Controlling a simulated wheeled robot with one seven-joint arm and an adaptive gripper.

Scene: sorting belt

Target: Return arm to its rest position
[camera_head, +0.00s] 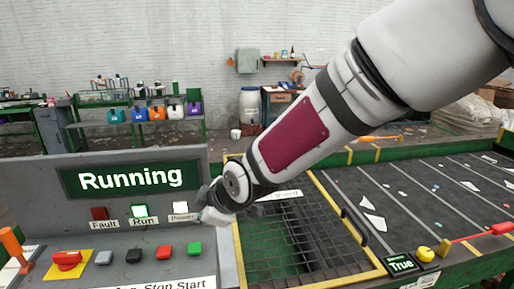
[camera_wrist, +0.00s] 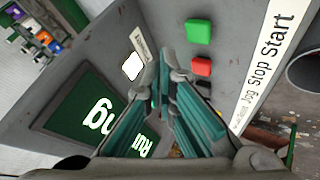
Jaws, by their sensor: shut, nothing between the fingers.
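My arm reaches in from the upper right of the head view, and my gripper (camera_head: 215,207) is in front of the grey control panel (camera_head: 140,240). In the wrist view my gripper (camera_wrist: 168,95) has teal finger pads, shut and empty. The green button (camera_head: 194,248) and red button (camera_head: 165,251) sit just below my gripper. In the wrist view, the green button (camera_wrist: 199,32) and red button (camera_wrist: 200,66) are beyond the fingertips. I cannot tell if my gripper touches the panel.
A sorting belt (camera_head: 420,200) with scattered pieces lies at the right, beside a yellow-framed grate (camera_head: 275,240). A red emergency button (camera_head: 67,260) and an orange lever (camera_head: 12,245) are at the panel's left.

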